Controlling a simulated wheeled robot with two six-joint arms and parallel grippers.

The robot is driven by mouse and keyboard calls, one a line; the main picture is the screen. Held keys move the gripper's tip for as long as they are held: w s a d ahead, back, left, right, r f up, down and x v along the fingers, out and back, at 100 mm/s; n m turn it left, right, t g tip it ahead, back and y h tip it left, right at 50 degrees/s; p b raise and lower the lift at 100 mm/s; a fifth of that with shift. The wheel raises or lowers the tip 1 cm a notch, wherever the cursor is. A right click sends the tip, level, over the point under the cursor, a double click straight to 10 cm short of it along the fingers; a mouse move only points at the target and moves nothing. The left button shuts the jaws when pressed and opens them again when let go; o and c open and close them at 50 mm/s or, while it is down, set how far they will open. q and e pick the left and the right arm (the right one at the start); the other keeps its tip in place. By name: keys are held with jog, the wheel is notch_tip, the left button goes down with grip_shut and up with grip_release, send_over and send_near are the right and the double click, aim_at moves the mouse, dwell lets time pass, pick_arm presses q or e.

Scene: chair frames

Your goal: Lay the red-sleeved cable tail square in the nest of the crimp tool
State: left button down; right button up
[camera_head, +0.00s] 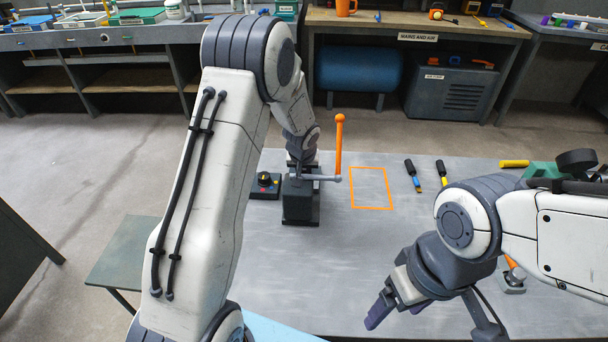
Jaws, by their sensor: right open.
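The crimp tool (301,205) appears to be the dark grey block on the grey bench, with an orange upright lever (339,145) at its right. My left arm reaches down from the left to just above this block. Its gripper (301,170) is small and dark against the tool, and its fingers cannot be made out. My right gripper (396,315) is open over the front of the bench, apart from the tool, with purple fingers pointing down and left. I cannot make out the red-sleeved cable tail or the nest.
An orange outlined rectangle (371,188) on the bench is empty. Two dark-handled tools (412,174) (442,173) lie right of it. A green item (545,173) lies at the right.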

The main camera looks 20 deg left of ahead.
pick_arm(q)
jog(key=shift+f+b, duration=0.25)
jog(key=shift+b, duration=0.1)
dwell(0.5)
jog(key=c, duration=0.7)
grip_release()
jog(key=shift+c, duration=0.2)
jog(key=shift+r, duration=0.4)
jog(key=v, duration=0.9)
jog(key=shift+s+r+p, duration=0.25)
jog(key=shift+s+p, duration=0.1)
jog(key=shift+p, duration=0.05)
jog(key=shift+d, duration=0.1)
